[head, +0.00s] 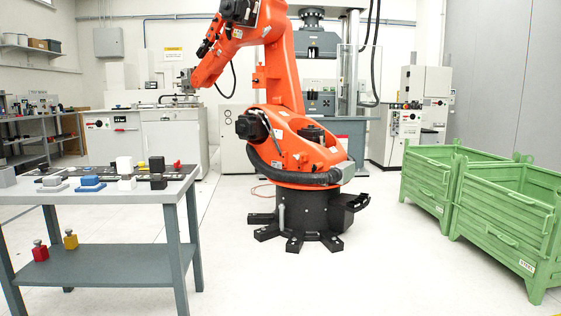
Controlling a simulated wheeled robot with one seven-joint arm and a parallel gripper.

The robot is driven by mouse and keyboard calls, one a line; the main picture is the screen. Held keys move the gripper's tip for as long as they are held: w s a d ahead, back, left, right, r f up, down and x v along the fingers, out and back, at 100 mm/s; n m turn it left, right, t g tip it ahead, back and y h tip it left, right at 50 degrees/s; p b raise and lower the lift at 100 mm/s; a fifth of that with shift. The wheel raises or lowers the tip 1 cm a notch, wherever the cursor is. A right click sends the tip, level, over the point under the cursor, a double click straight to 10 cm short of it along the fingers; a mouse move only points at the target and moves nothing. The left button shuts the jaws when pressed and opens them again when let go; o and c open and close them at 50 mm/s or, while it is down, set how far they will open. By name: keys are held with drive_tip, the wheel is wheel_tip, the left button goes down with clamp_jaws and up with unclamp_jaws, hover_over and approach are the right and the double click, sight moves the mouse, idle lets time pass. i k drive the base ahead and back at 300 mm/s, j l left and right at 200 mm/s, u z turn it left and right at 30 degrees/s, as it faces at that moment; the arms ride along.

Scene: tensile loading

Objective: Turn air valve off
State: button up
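I cannot clearly make out an air valve in the head view. My gripper is not in view. The testing machine (316,44) at the back is partly hidden behind the orange arm.
An orange industrial arm (285,70) stands on a black floor base (300,212) in the middle. A grey table (182,200) with several small blocks is at the left. Green crates (497,231) are at the right.

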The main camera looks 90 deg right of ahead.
sight(176, 164)
drive_tip(key=l+z, duration=0.1)
drive_tip(key=z, duration=2.15)
drive_tip(key=i+z, duration=0.15)
drive_tip(key=i+l, duration=0.05)
